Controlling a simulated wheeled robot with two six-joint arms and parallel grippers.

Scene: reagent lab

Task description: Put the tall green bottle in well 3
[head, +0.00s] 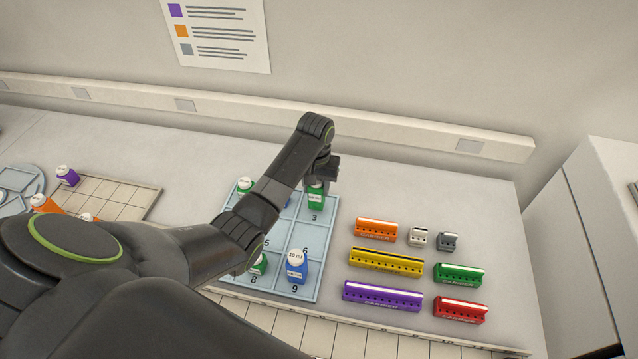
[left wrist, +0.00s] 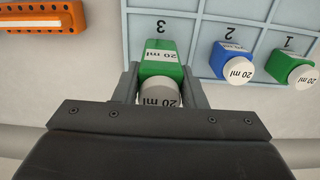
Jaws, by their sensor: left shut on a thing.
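A green bottle with a white cap, labelled 20 ml (head: 316,198), is upright at well 3 of the light blue tray (head: 324,238). My left gripper (head: 319,178) is shut on it from above and behind. In the left wrist view the green bottle (left wrist: 163,66) sits between the two fingers, just beside the printed 3. I cannot tell whether its base touches the well floor. My right gripper is not in view.
A blue bottle (left wrist: 232,62) and another green bottle (left wrist: 290,70) stand in the neighbouring wells 2 and 1. A green bottle (head: 259,266) is at well 8, a blue bottle (head: 297,268) at well 9. Coloured racks, including an orange one (head: 376,230), stand right of the tray.

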